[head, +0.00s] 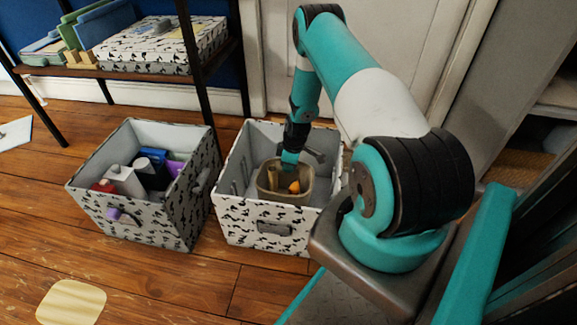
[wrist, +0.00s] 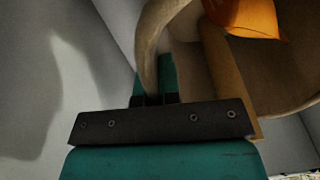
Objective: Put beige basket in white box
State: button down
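The beige basket (head: 268,185) is inside the right-hand white box (head: 235,228), near its front wall, with its rim around the height of the box's front edge. I cannot tell whether its base touches the box floor. It holds small orange and yellowish items. My gripper (head: 290,158) reaches down into the box at the basket's back rim. In the wrist view the basket's wall (wrist: 150,45) runs between my close-set fingers (wrist: 160,85), so the gripper is shut on it. The fingertips are partly hidden by the wall.
A second patterned white box (head: 150,228) with bottles and cartons stands to the left. A dark-framed shelf (head: 110,70) with a patterned box and trays stands behind. A pale round-cornered piece (head: 70,302) lies on the wooden floor, front left. A door is behind the right-hand box.

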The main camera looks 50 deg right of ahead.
jog(key=shift+f, duration=0.4)
dwell(0.4)
jog(key=c, duration=1.2)
grip_release()
jog(key=shift+c, duration=0.2)
jog(key=shift+r+p, duration=3.55)
jog(key=shift+r, duration=1)
jog(key=shift+r, duration=0.1)
notch_tip(320, 180, up, 17)
jog(key=s+d+p, duration=0.1)
jog(key=s+p, duration=0.1)
jog(key=p, duration=0.4)
jog(key=shift+d+p, duration=0.25)
jog(key=shift+p, duration=0.15)
